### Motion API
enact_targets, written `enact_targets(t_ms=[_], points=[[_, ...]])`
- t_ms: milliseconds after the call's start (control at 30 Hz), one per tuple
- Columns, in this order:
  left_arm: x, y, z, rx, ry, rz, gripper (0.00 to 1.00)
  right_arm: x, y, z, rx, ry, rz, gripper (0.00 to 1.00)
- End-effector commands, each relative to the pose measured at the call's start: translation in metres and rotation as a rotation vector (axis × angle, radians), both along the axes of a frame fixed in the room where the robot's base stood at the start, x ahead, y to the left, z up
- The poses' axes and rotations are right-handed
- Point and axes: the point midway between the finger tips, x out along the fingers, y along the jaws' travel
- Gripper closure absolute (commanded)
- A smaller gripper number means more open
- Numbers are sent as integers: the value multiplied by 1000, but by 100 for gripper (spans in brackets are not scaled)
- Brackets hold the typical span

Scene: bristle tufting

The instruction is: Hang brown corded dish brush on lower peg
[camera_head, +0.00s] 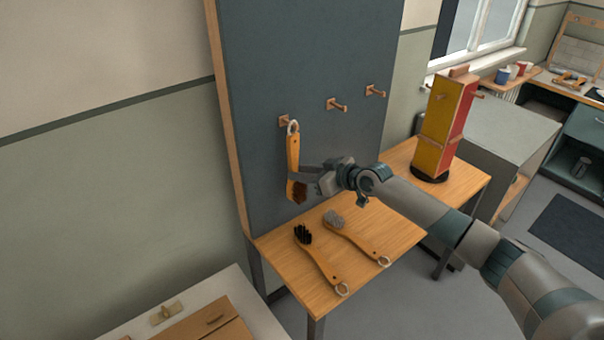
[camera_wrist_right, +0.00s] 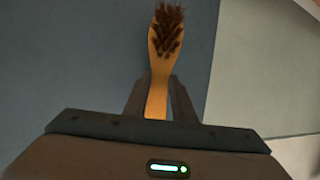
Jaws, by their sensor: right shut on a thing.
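The brown-bristled dish brush (camera_head: 294,155) is upright in front of the dark board (camera_head: 300,50), bristles down, with a pale cord loop (camera_head: 293,127) at its top. The loop is at the leftmost wooden peg (camera_head: 284,120); I cannot tell whether it is around the peg or in front of it. Two more pegs, a middle one (camera_head: 336,105) and a right one (camera_head: 376,91), are bare. My right gripper (camera_head: 299,173) is shut on the brush handle, which shows between its fingers in the wrist view (camera_wrist_right: 157,95). My left gripper is out of view.
A black-bristled brush (camera_head: 318,258) and a grey-bristled brush (camera_head: 357,237) lie on the wooden table (camera_head: 275,248) below the board. A red and yellow tower (camera_head: 440,130) with small pegs stands on a black base at the table's right.

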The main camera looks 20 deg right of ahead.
Motion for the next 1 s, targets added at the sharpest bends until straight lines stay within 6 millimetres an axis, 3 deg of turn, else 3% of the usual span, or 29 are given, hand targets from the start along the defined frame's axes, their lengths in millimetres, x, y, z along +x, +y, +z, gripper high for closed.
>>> enact_targets(t_ms=[200,233,300,333,1000], points=[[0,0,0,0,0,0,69,0,0,0,1,-1,0,100],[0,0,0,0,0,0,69,0,0,0,1,-1,0,74],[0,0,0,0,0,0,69,0,0,0,1,-1,0,57],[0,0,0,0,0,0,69,0,0,0,0,0,0,55],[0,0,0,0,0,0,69,0,0,0,0,0,0,55]])
